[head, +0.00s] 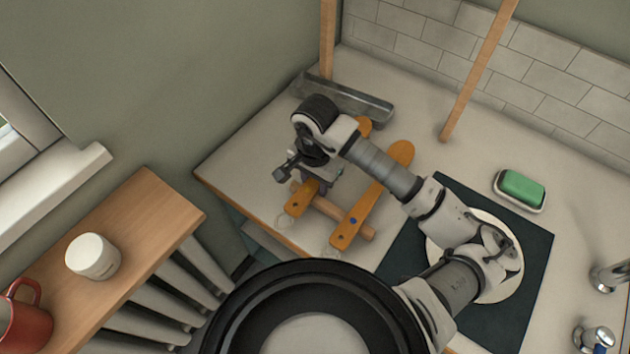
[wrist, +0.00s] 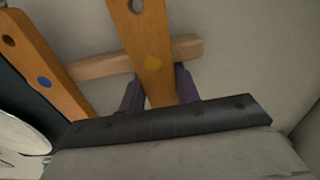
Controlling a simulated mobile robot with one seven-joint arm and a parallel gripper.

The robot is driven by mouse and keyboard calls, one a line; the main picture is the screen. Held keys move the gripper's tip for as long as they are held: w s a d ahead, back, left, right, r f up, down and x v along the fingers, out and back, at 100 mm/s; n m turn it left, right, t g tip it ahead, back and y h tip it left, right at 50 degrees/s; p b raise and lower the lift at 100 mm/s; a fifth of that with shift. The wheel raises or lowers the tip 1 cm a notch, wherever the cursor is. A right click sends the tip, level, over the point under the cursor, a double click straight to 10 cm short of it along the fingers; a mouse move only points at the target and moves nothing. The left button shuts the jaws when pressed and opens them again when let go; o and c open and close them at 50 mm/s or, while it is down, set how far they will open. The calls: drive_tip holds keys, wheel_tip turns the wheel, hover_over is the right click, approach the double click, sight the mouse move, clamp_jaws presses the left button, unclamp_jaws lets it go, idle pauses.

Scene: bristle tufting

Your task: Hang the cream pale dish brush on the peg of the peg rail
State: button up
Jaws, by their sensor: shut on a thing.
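Two orange-brown wooden brush handles lie side by side on the counter across a wooden bar (head: 330,210). In the wrist view, this handle (wrist: 152,62) runs between my two dark fingers (wrist: 158,92). The blue-dotted handle (head: 375,195) lies apart to its right in the head view. It also shows in the wrist view (wrist: 40,72). Faint pale loops show near the handle ends. No bristles are clearly visible, so I cannot tell which brush is cream. No peg is recognizable.
A long grey box (head: 345,98) lies behind my gripper. Wooden posts (head: 327,45) and (head: 478,70) rise at the back and leave the picture. A dark mat (head: 530,255) with a white plate, a green sponge (head: 522,187) and a tap are at right. A shelf (head: 150,215) stands left.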

drive_tip(key=shift+f, duration=0.2)
drive_tip(key=o, duration=1.1)
drive_tip(key=shift+r, duration=0.1)
drive_tip(key=shift+c, duration=0.2)
drive_tip(key=shift+r+p, duration=0.35)
drive_tip(key=shift+p, duration=0.75)
drive_tip(key=shift+w+b, duration=0.1)
drive_tip(key=shift+b, duration=0.3)
wheel_tip(320, 180, up, 13)
drive_tip(key=b, duration=0.4)
drive_tip(key=shift+w+r, duration=0.15)
drive_tip(key=shift+w, duration=0.05)
drive_tip(key=shift+d, duration=0.1)
